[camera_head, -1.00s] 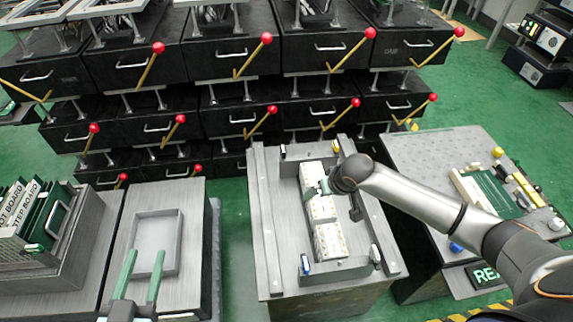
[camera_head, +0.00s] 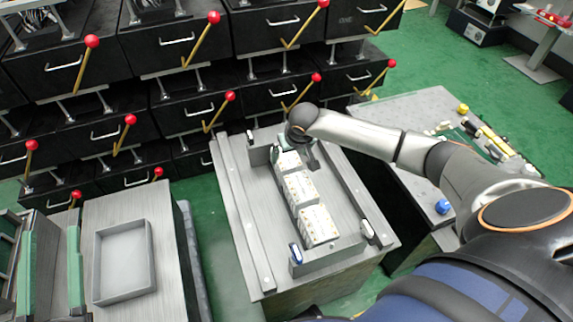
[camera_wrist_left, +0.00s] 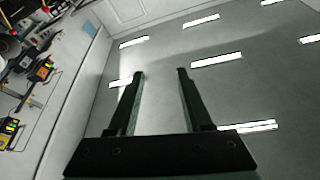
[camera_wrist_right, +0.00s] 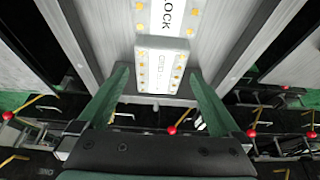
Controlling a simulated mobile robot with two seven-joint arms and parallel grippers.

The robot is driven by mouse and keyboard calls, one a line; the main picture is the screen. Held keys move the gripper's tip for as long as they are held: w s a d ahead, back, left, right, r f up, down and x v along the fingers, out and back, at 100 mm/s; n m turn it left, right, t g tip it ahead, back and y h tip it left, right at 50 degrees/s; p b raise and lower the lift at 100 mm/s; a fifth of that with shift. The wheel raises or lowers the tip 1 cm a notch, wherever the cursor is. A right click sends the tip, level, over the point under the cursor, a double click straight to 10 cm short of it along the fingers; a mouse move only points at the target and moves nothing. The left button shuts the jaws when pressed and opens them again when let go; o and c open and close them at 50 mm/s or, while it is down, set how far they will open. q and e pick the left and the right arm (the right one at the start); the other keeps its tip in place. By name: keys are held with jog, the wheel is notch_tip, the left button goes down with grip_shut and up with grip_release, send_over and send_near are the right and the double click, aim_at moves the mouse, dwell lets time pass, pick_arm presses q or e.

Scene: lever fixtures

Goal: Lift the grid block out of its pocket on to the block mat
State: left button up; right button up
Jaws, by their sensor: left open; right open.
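White blocks with yellow marks sit in a row in a long grey fixture in the head view; the middle one (camera_head: 300,187) and the near one (camera_head: 318,226) show clearly. My right gripper (camera_head: 285,152) is at the far end of the row, pointing down, partly hidden by its wrist. In the right wrist view its green fingers (camera_wrist_right: 158,88) stand open on either side of a white block (camera_wrist_right: 162,68); contact cannot be told. My left gripper (camera_head: 50,265) is open and empty at the left edge; its wrist view (camera_wrist_left: 160,90) faces ceiling lights. I cannot identify a mat for certain.
An empty grey shallow tray (camera_head: 97,262) lies on the bench at left. Upright side plates and a blue-tipped clamp (camera_head: 296,254) border the row. Black drawer units with red-knobbed levers (camera_head: 228,96) stand behind. A side bench (camera_head: 415,115) is at right.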

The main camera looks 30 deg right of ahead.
aim_at(286, 155)
jog(key=b+x, duration=0.1)
jog(key=x, duration=0.2)
jog(key=shift+w+f, duration=0.1)
jog(key=shift+f, duration=0.25)
jog(key=b+x, duration=0.2)
jog(key=x, duration=0.1)
pick_arm(q)
jog(key=s+d+r+m+t+h, duration=0.1)
jog(key=s+r+m+h, duration=0.4)
jog(key=r+h, duration=0.1)
jog(key=shift+s+r+h+b, duration=0.2)
jog(key=shift+s+h+b, duration=0.2)
jog(key=shift+h, duration=0.3)
pick_arm(e)
jog(key=shift+x, duration=0.75)
pick_arm(q)
jog(key=shift+d, duration=0.1)
pick_arm(e)
jog(key=shift+w, duration=0.1)
jog(key=shift+d, duration=0.1)
jog(key=c, duration=1.4)
jog(key=shift+c, duration=0.2)
pick_arm(q)
jog(key=shift+r+p, duration=1.1)
jog(key=shift+p, duration=0.05)
pick_arm(e)
jog(key=shift+r, duration=0.8)
